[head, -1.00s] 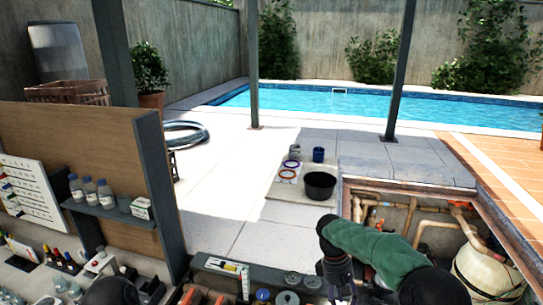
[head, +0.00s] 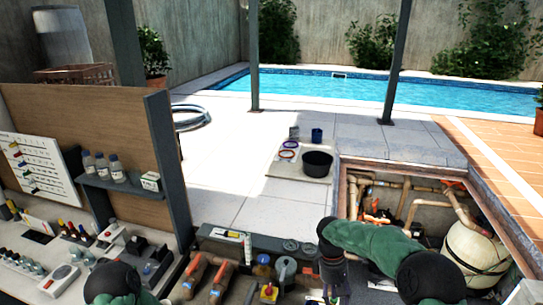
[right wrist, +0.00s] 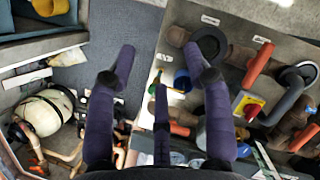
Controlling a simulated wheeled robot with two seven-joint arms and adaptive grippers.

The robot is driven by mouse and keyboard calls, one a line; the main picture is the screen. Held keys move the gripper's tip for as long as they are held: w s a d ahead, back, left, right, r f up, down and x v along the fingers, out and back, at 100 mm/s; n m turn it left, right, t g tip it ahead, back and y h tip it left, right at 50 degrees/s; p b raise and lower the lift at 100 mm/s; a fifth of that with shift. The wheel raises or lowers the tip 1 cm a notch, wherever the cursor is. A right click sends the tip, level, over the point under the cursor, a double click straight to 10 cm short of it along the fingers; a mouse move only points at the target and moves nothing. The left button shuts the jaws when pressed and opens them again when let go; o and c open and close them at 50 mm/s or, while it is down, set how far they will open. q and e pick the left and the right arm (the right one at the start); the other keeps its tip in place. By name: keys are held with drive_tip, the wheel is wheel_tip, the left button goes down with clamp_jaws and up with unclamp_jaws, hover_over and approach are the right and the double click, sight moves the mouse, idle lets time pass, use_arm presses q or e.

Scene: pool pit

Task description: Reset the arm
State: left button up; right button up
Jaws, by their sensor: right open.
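My right arm, in a green sleeve (head: 365,245) with black joints, comes in at the lower right of the head view. Its gripper (head: 333,296) points down at the bottom edge, partly cut off. In the right wrist view the purple-grey fingers of my right gripper (right wrist: 158,62) are spread wide with nothing between them. They hang over the gap between the grey floor and the pipe bench. Of my left arm only a black joint (head: 112,280) and a bit of green sleeve show at the lower left; its gripper is out of view.
The open pit with pipes (head: 405,205) and a cream tank (head: 475,245) lies beside my right arm. A bench with brown pipe fittings (head: 215,275) fills the lower middle.

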drive_tip(key=s+a+f+m+y, duration=0.1)
drive_tip(key=s+a+f, duration=0.15)
drive_tip(key=f, duration=0.35)
drive_tip(key=s+a+f+m+t+y, duration=0.1)
drive_tip(key=s+f+y, duration=0.1)
drive_tip(key=s+f, duration=0.3)
drive_tip(key=s+a+f+m+y, duration=0.1)
drive_tip(key=s+a+f, duration=0.1)
drive_tip(key=f, duration=0.5)
drive_tip(key=s+a+f+m+t+y, duration=0.1)
drive_tip(key=s+f+m, duration=0.25)
drive_tip(key=s, duration=0.45)
drive_tip(key=s+a+f+m+t, duration=0.2)
drive_tip(key=s+f+m, duration=0.15)
drive_tip(key=s, duration=0.55)
wheel_tip(320, 180, down, 25)
drive_tip(key=w+a+n+b, duration=0.1)
drive_tip(key=w+b, duration=0.1)
drive_tip(key=b, duration=2.3)
drive_tip(key=shift+w+r+b, duration=0.2)
drive_tip(key=shift+b, duration=0.2)
